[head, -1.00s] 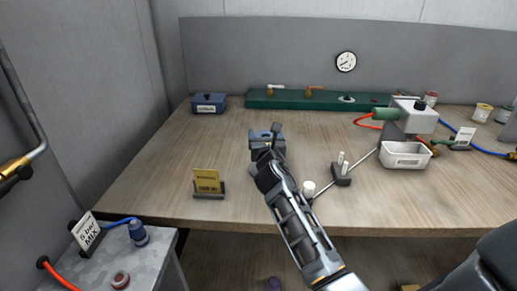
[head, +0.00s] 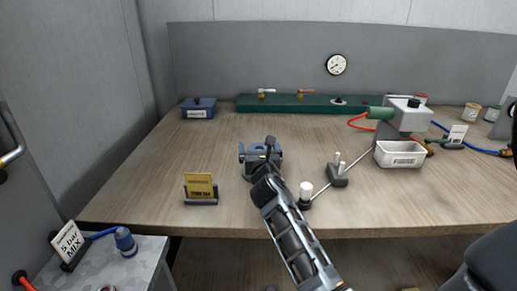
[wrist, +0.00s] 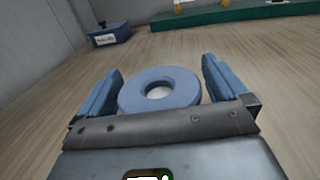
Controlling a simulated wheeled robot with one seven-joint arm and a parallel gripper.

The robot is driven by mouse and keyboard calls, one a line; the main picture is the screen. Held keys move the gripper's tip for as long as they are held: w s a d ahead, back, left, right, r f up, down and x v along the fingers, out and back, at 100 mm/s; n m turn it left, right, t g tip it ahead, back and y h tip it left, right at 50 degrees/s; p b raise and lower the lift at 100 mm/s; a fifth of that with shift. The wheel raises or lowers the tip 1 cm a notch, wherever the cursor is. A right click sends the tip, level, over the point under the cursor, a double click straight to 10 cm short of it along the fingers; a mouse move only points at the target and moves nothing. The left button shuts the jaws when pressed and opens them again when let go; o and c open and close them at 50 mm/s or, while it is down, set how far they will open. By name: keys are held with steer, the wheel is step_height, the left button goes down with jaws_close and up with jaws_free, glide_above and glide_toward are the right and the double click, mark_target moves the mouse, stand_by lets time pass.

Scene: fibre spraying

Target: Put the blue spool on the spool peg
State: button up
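The blue spool (wrist: 160,90) is a flat ring with a central hole. In the wrist view it lies between the two blue fingers of my gripper (wrist: 162,82), with narrow gaps at the sides. In the head view my gripper (head: 261,152) is over the middle of the table and largely hides the spool. Two upright candidates for the spool peg stand to its right: a thick white post (head: 306,189) on a dark base, close by, and a dark stand with slim pale pins (head: 337,172). I cannot tell which is the spool peg.
A yellow sign (head: 199,185) stands left of my gripper. A blue box (head: 198,110) and a green rail (head: 310,104) are at the back. A white bin (head: 400,147) stands at the right with hoses nearby. The left part of the table (head: 150,170) is clear.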

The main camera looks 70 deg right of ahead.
steer(key=shift+a+r, duration=0.1)
steer(key=shift+a, duration=0.05)
steer(key=b+v, duration=0.1)
steer(key=v, duration=1)
steer(key=shift+s+a, duration=0.25)
steer(key=shift+a, duration=0.05)
